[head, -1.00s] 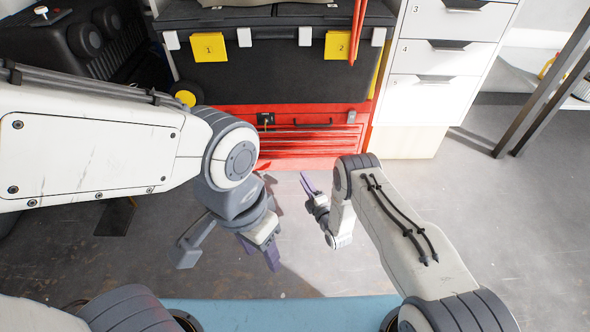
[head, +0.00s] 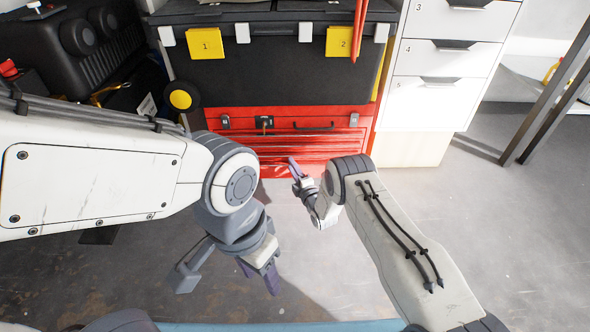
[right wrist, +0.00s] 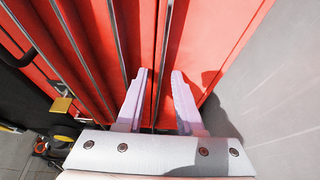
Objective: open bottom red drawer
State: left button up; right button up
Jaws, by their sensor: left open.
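The red tool chest (head: 285,112) stands on the floor beneath a black case. Its front has thin metal drawer strips, and the bottom red drawer (head: 325,165) is the lowest panel, shut as far as I can see. In the right wrist view the chest appears sideways, with the bottom drawer (right wrist: 215,40) at the right. My right gripper (right wrist: 160,85) is open, its two lilac fingers apart in front of the lower drawer seam; contact cannot be told. In the head view it (head: 294,168) overlaps the chest's lower front. My left gripper (head: 259,276) is open and empty over the floor.
A black case (head: 290,72) with yellow tags sits on the chest. A white drawer cabinet (head: 430,105) stands at the right. Dark equipment (head: 90,40) is at the left. The grey floor in front of the chest is clear.

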grip_shut()
jog(key=shift+d, duration=0.1)
dwell(1.1)
